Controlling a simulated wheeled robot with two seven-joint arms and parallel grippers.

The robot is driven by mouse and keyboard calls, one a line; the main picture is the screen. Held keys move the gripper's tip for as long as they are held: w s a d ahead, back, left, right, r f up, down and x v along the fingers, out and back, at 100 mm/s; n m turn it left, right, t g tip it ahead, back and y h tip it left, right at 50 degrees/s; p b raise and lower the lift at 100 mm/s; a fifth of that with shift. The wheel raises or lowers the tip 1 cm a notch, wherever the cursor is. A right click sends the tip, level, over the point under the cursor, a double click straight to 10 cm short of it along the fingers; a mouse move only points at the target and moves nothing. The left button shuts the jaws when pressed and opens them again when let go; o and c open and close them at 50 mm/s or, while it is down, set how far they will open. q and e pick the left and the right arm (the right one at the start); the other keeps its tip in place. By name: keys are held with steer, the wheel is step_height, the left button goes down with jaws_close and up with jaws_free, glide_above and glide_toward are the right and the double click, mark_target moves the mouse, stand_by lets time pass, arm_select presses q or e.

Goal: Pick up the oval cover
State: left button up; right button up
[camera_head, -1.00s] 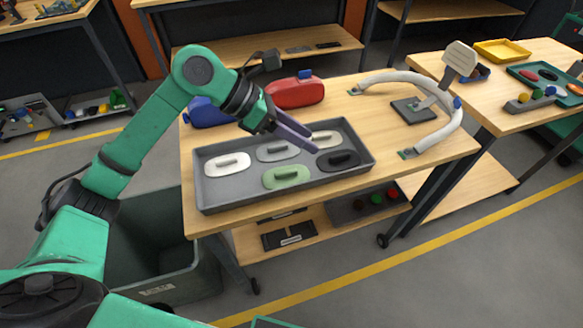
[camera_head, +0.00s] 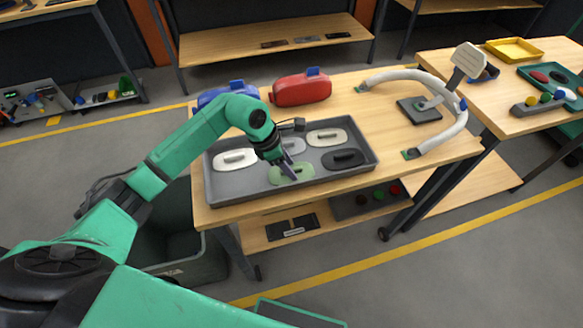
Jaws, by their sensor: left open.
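Several flat rounded covers with raised handles lie in a grey tray (camera_head: 222,195) on the wooden table. The green cover (camera_head: 304,173) is at the front middle, the white cover (camera_head: 226,165) at the left and the black cover (camera_head: 343,161) at the right. A beige cover (camera_head: 327,137) is at the back right. A grey cover (camera_head: 295,147) behind my wrist is partly hidden. My left gripper (camera_head: 287,170) is open and points down at the green cover's handle, hiding part of it. I cannot tell whether it touches. My right gripper is out of view.
Blue (camera_head: 228,93) and red (camera_head: 301,89) cases stand behind the tray. A curved pale tube (camera_head: 455,125) and a stand with a tilted plate (camera_head: 468,59) are to the right. A dark bin (camera_head: 180,247) is on the floor at left.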

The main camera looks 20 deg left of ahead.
arm_select(q)
steer(key=shift+f, duration=0.1)
jaws_close()
